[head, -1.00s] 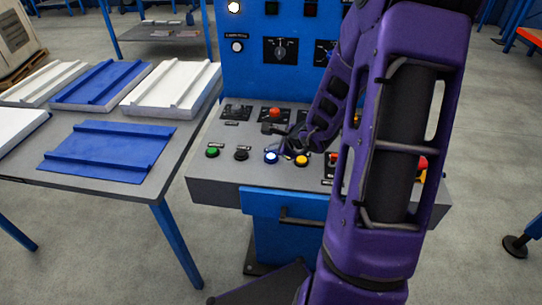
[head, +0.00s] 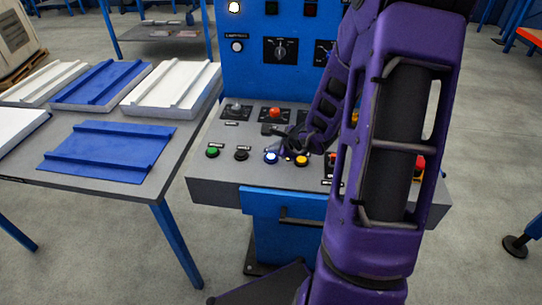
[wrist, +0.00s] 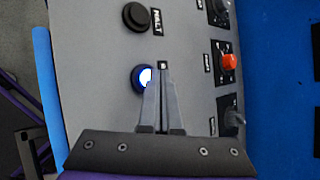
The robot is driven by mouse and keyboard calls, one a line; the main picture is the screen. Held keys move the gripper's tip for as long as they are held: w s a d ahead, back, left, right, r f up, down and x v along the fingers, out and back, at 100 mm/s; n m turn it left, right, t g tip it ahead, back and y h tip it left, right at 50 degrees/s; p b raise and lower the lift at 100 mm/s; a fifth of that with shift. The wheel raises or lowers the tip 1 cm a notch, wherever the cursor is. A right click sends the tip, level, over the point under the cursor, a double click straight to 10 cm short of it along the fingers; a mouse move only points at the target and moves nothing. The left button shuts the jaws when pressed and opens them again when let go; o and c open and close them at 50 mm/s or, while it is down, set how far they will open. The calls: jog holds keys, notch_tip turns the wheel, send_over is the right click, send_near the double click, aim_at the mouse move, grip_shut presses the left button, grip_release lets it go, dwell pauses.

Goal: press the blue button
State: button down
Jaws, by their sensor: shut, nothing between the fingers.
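The blue button (head: 271,157) is on the front row of the grey sloping panel, between a black button and a yellow one. Its centre glows white. In the wrist view the blue button (wrist: 142,77) lies just left of my fingertips, its right edge partly covered by a finger. In the head view my gripper (head: 287,146) is small and dark, close to the button's upper right. I cannot tell whether the tips touch the panel.
A green button (head: 212,151), a black button (head: 242,154) and a yellow button (head: 302,160) share the row. A table (head: 60,178) with blue and white panels stands to the left. My arm hides the panel's right part.

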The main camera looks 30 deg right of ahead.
aim_at(274, 158)
jog(key=shift+f, duration=0.7)
dwell(0.7)
jog(key=shift+r, duration=0.15)
jog(key=shift+r+p, duration=0.45)
jog(key=shift+r, duration=0.25)
jog(key=shift+r+p, duration=1.8)
jog(key=shift+r, duration=0.75)
